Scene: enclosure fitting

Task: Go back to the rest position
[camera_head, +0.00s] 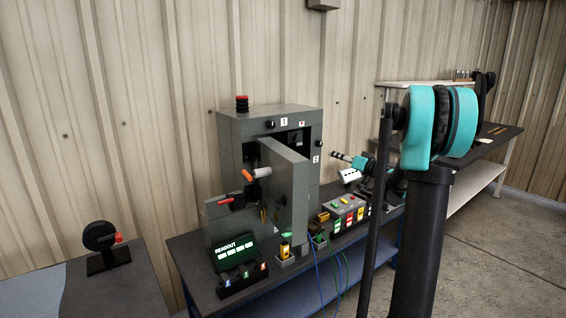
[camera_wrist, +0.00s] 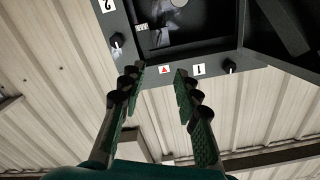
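My gripper (camera_wrist: 160,76) shows in the wrist view with its two dark green fingers apart and nothing between them. A gap between fingers and enclosure cannot be judged for sure. In the head view my gripper (camera_head: 338,155) is small, right of the enclosure (camera_head: 237,140), pointing left at it. The enclosure's door (camera_head: 286,180) stands open toward the camera. My teal arm covers the right of the picture.
The bench (camera_head: 190,262) carries a readout box (camera_head: 232,252), a button box (camera_head: 344,212) and small connectors with blue and green cables.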

